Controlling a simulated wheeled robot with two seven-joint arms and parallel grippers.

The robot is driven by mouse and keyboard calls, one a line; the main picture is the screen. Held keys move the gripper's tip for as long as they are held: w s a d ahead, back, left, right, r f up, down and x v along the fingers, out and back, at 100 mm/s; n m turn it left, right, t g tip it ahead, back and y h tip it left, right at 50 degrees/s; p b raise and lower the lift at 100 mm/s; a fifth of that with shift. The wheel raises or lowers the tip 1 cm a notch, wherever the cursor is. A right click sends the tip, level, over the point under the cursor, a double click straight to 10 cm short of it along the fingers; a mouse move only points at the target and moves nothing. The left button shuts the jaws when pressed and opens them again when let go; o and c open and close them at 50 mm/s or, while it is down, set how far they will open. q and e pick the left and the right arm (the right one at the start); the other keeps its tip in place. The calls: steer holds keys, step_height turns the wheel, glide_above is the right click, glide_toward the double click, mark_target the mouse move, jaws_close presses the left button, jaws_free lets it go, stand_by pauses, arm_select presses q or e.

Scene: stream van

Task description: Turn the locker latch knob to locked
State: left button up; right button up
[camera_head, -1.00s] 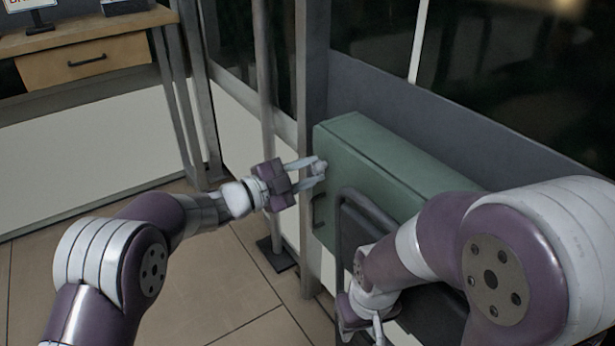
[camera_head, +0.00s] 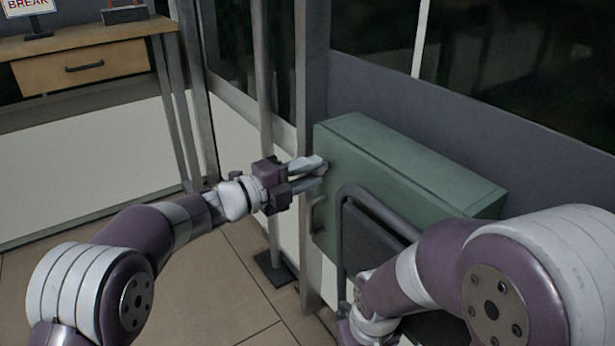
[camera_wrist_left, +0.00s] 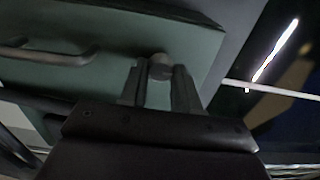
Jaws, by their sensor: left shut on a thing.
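The green locker (camera_head: 400,165) stands against the dark wall right of centre in the head view, and its door face also shows in the left wrist view (camera_wrist_left: 120,75). My left gripper (camera_head: 318,165) is at the upper left part of the locker's face. In the left wrist view its two fingers (camera_wrist_left: 160,80) are on either side of the small round grey latch knob (camera_wrist_left: 161,62), shut on it. The knob is mostly hidden by the fingers in the head view. My right arm crosses the lower right, and its gripper is mostly cut off at the bottom edge.
A dark bar handle (camera_wrist_left: 50,54) is on the locker door, beside the knob. A black chair-like frame (camera_head: 365,200) stands close in front of the locker. A metal post (camera_head: 268,130) rises left of it. A wooden desk (camera_head: 85,68) is at the back left.

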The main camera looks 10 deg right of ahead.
stand_by(0.5)
arm_select(q)
steer(key=o, duration=1.1)
steer(key=shift+c, duration=0.2)
steer(key=p+v, duration=0.3)
steer(key=v, duration=0.9)
steer(key=shift+a+p, duration=0.3)
steer(key=shift+s, duration=0.15)
